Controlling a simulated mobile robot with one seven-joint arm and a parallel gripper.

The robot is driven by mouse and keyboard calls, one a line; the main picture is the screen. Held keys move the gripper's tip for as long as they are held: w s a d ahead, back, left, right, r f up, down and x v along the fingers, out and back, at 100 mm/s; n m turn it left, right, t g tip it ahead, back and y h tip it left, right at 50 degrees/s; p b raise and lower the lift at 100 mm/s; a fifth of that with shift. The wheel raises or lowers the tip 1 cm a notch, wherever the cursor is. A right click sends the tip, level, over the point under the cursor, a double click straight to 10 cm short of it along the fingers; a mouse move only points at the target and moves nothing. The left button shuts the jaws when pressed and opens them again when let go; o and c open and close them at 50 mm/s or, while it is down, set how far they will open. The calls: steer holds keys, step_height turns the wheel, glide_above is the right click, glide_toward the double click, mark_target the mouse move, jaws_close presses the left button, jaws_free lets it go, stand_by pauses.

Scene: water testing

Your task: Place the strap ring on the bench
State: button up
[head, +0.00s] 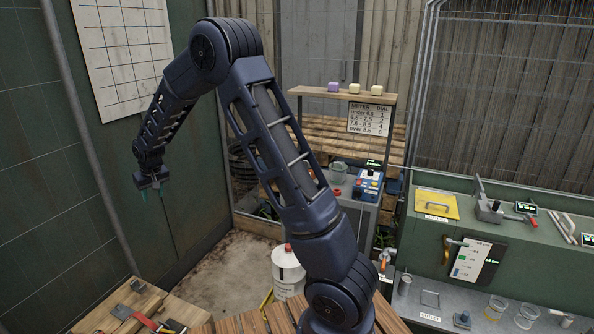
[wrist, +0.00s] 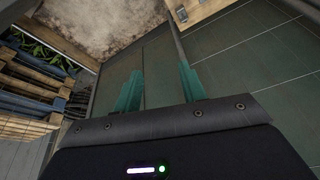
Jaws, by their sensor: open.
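My gripper (head: 153,192) hangs in the air at the left, in front of the green wall, with its teal fingers apart and nothing between them. The open fingers also show in the wrist view (wrist: 160,88). A red strap (head: 146,319) with dark metal-looking parts lies on a wooden surface (head: 103,325) at the lower left, below my gripper and well apart from it. I cannot tell for sure whether it is the strap ring. The green bench (head: 405,245) stands at the right, far from my gripper.
The bench holds a yellow plate (head: 437,204) and a clamp-like device (head: 489,209). A grey lower shelf carries glass beakers (head: 495,308). A white jug (head: 287,270) stands on the floor. A blue meter (head: 369,182) sits farther back, below a wooden shelf (head: 312,94) with small blocks.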

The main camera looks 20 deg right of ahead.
steer(key=s+d+r+m, duration=0.1)
steer(key=s+d+r, duration=0.5)
steer(key=d+r, duration=0.5)
steer(key=s+d+r+m, duration=0.1)
steer(key=s+d+r, duration=0.55)
steer(key=d, duration=0.85)
steer(key=s+d+m, duration=0.1)
steer(key=s+d, duration=0.4)
steer(key=s, duration=0.3)
steer(key=s+d+r+m+t+h, duration=0.1)
steer(key=s+d, duration=0.4)
steer(key=s, duration=0.4)
steer(key=s+d+m+h, duration=0.1)
steer(key=s+d, duration=0.5)
steer(key=s, duration=0.2)
steer(key=shift+s+r, duration=0.25)
steer(key=shift+r, duration=0.1)
